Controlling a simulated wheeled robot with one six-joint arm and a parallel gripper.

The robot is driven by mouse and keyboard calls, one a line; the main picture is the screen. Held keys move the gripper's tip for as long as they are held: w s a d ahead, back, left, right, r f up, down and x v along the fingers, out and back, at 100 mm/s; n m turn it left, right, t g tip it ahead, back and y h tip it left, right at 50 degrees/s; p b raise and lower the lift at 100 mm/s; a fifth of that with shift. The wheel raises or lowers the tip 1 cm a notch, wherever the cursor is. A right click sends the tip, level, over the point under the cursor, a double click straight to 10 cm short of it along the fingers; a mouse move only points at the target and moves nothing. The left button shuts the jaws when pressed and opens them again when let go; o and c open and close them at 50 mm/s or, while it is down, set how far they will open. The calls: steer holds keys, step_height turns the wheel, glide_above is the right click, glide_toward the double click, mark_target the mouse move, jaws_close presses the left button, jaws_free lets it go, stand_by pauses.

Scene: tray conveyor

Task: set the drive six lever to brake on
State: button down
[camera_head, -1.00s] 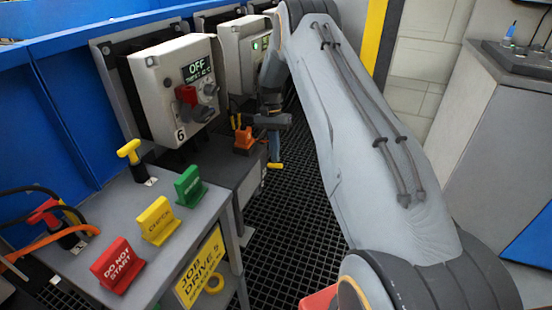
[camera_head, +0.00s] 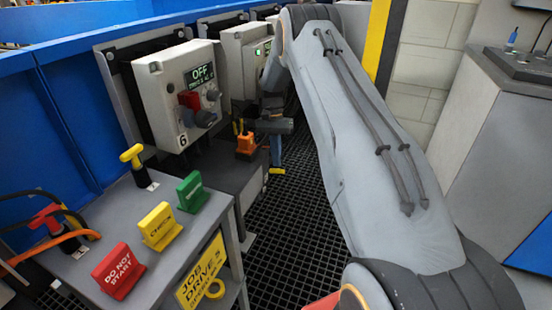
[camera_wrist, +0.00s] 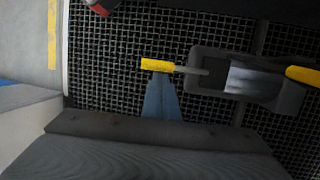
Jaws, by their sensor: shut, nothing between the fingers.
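My gripper (camera_head: 276,155) is shut and empty, with its blue fingers pointing down past the drive cabinets. In the wrist view its fingers (camera_wrist: 160,100) end at a yellow grip on a grey rod, which looks like the lever (camera_wrist: 160,65). Fingertips and grip overlap there; I cannot tell whether they touch. The rod runs right to a grey housing (camera_wrist: 208,85) with a pale panel. No lever-position marking is readable. The drive box marked 6 (camera_head: 165,95) shows OFF on its display, with a red handle (camera_head: 190,99) on its front.
A grey stand (camera_head: 95,235) at left carries a red DO NOT START sign (camera_head: 118,270), yellow (camera_head: 159,226) and green (camera_head: 191,191) signs, and a yellow T-handle (camera_head: 132,155). An orange device (camera_head: 246,145) sits below the cabinets. Another yellow part (camera_wrist: 303,75) lies right. The floor is dark grating.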

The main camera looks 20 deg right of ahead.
steer(key=shift+r, duration=0.15)
stand_by(0.6)
steer(key=shift+r, duration=0.7)
step_height(320, 180, up, 10)
steer(key=shift+p, duration=0.45)
stand_by(0.4)
